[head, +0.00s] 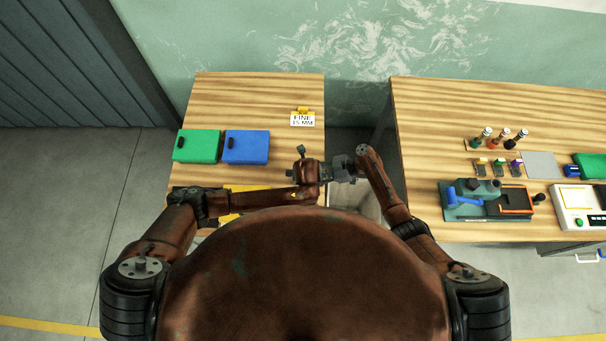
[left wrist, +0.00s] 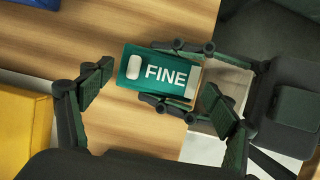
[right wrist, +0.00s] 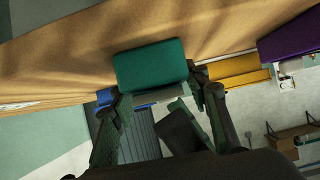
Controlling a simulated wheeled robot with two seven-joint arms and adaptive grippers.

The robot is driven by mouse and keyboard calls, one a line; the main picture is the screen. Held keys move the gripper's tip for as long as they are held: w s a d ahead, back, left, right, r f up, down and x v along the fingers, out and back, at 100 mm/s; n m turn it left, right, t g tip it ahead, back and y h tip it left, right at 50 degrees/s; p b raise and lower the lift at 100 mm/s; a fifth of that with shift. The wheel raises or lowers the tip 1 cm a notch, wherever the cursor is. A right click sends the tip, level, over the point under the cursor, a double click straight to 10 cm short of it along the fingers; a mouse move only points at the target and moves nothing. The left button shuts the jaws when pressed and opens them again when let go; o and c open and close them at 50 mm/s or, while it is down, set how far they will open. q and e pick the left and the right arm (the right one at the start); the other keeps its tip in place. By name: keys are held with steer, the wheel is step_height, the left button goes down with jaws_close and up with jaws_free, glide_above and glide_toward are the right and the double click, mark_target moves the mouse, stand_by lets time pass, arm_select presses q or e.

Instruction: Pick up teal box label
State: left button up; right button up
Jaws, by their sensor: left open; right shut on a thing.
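The teal box label (left wrist: 160,72) is a small teal block with a white "FINE" and a pale tab, seen in the left wrist view. My right gripper (left wrist: 185,76) comes in from the right and is shut on it, a finger along each long side. The label's plain teal face shows in the right wrist view (right wrist: 152,66). My left gripper (head: 318,173) is open, its fingers spread to either side of the label in the left wrist view. In the head view both grippers meet near the left table's right edge, and the label is hard to make out there.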

arm_select(q)
steer(key=shift+w+f, duration=0.2)
steer(key=shift+f, duration=0.2)
steer(key=shift+c, duration=0.2)
steer(key=c, duration=1.6)
steer(key=shift+s, duration=0.1)
steer(key=c, duration=0.4)
steer(key=shift+c, duration=0.7)
